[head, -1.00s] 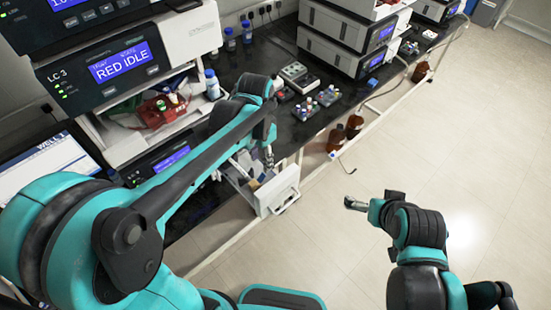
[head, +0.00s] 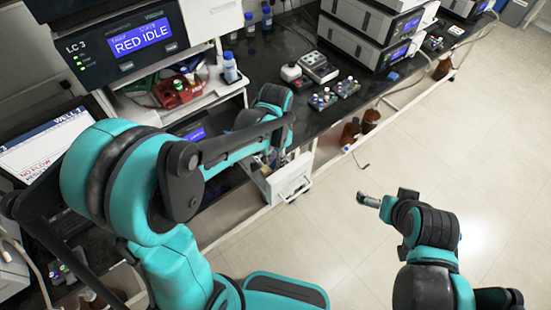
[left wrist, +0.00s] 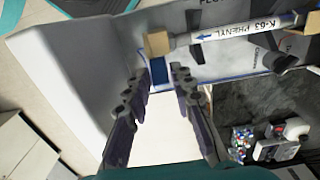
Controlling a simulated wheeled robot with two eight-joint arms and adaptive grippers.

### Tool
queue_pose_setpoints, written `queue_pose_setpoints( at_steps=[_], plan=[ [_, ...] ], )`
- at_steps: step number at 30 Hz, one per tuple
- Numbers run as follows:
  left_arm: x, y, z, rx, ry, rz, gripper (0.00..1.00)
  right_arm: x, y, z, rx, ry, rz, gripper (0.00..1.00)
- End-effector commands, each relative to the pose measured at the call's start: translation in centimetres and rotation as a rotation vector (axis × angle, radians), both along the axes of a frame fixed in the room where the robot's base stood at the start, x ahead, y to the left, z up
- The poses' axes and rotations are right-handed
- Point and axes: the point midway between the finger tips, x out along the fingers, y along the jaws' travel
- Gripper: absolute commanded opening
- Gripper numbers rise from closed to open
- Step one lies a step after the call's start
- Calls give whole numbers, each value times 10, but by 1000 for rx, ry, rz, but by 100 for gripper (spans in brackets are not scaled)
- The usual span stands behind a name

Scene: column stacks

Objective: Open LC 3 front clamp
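The LC 3 stack (head: 75,47) is at the upper left of the head view, its display reading "RED IDLE". Below it a white-fronted open compartment (head: 291,178) juts out past the bench edge. In the left wrist view a white column (left wrist: 245,31) labelled "K-63 PHENYL" runs across the upper right. A tan block (left wrist: 157,44) is at its left end; dark clamp-like parts (left wrist: 283,55) lie along it.
The black bench (head: 300,50) carries vial racks (head: 335,92), small devices (head: 319,66) and other instrument stacks (head: 365,40). Brown bottles (head: 370,119) stand below its edge. A monitor (head: 45,145) is at the left. The floor to the right is clear.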

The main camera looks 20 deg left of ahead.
Motion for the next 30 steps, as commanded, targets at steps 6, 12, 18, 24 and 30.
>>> queue_pose_setpoints(
  at_steps=[6, 12, 18, 24, 30],
  plan=[
    [0, 0, 0, 0, 0, 0, 0, 0, 0, 0, 0, 0, 0, 100],
    [-2, 1, 1, -12, -15, 1, 0, 0, 0, 0, 0, 0, 0, 100],
    [-5, 4, 3, -63, -79, 3, 0, 0, 0, 1, 0, 0, 0, 100],
    [-12, 10, 6, -155, -201, 6, 0, 0, 0, 0, 0, 0, 0, 100],
    [-20, 17, 7, -271, -350, 8, 0, 0, 0, -6, 0, 0, 0, 100]
  ],
)
